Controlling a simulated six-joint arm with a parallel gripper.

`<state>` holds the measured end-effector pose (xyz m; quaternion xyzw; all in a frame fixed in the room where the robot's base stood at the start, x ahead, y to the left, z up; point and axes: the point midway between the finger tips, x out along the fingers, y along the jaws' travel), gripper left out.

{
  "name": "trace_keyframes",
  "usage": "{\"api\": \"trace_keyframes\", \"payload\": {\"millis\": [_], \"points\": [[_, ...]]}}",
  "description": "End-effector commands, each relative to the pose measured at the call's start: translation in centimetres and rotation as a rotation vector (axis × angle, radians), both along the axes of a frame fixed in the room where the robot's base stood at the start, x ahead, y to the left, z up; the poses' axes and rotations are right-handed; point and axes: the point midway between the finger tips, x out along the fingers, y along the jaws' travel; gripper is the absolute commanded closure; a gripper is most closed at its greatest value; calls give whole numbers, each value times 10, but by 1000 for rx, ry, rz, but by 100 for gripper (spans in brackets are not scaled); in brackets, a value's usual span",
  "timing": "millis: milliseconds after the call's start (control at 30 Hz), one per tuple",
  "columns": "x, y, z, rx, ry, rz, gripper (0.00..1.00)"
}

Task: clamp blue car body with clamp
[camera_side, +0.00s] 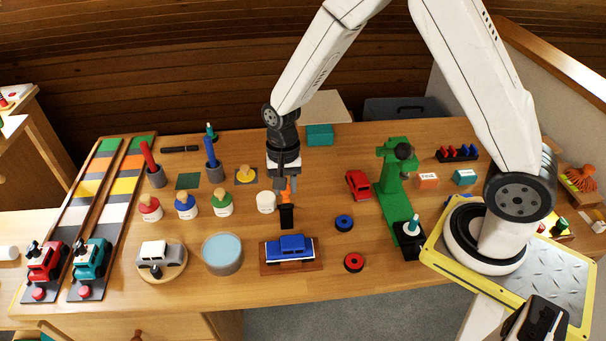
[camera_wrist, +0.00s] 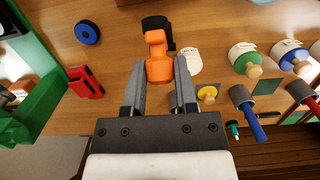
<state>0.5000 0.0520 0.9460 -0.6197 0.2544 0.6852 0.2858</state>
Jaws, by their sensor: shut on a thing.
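The blue car body (camera_side: 289,246) sits on a brown wooden board (camera_side: 291,267) at the front middle of the table in the side view. My gripper (camera_side: 286,187) points down behind it, farther from the table's front edge. It is shut on the clamp, which has an orange upper part (camera_wrist: 157,62) and a black lower part (camera_side: 287,216). In the wrist view my gripper's fingers (camera_wrist: 159,82) stand on both sides of the orange part. The clamp is apart from the car. I cannot tell whether its black end touches the table. The car is not visible in the wrist view.
A white pot (camera_side: 266,202) stands close left of the clamp. A blue ring (camera_side: 344,222) and a red ring (camera_side: 354,262) lie right. A round blue-topped tin (camera_side: 222,254) stands left of the board.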

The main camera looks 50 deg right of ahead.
Motion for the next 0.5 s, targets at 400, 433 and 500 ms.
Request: {"api": "trace_keyframes", "payload": {"millis": [400,433,500], "points": [[-27,27,-18,5,16,0,100],[-28,28,-19,5,16,0,100],[-30,30,-21,6,17,0,100]]}}
